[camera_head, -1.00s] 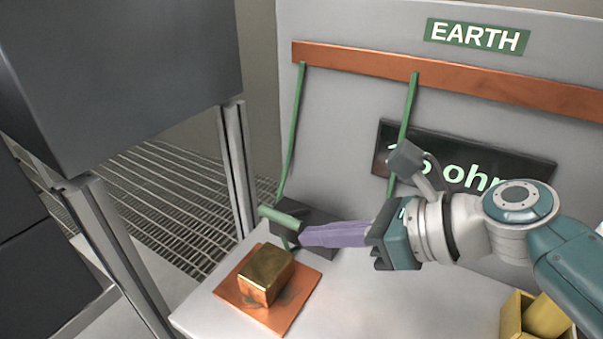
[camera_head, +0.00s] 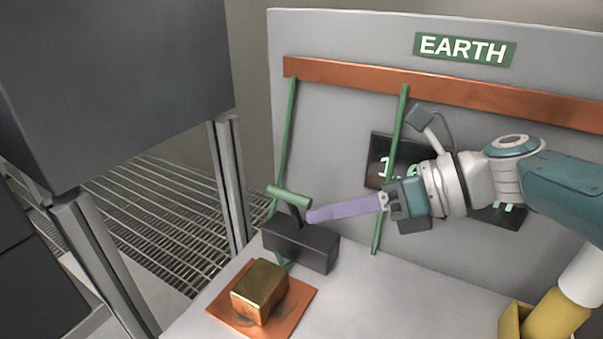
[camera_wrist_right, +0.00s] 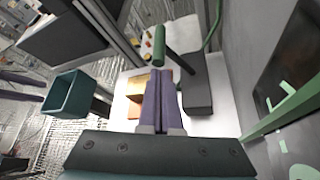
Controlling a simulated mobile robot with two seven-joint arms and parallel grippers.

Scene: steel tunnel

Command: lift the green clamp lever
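The green clamp lever (camera_head: 289,196) is a green crossbar on a short dark stem. The stem stands up from a black block (camera_head: 300,245) on the pale bench. In the right wrist view the green bar (camera_wrist_right: 159,46) is just beyond my fingertips, its stem running to the dark block (camera_wrist_right: 197,90). My right gripper (camera_head: 312,215) has long purple fingers, pressed together with nothing seen between them. Their tips are close beside the stem, just below the bar; I cannot tell if they touch. My left gripper is not in view.
A brass block (camera_head: 259,292) sits on a copper plate (camera_head: 298,302) in front of the clamp. Green strips (camera_head: 284,145) hang from a copper bar (camera_head: 440,85) on the back panel. A yellow container (camera_head: 511,320) is at lower right. A dark cabinet (camera_head: 120,80) stands at left.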

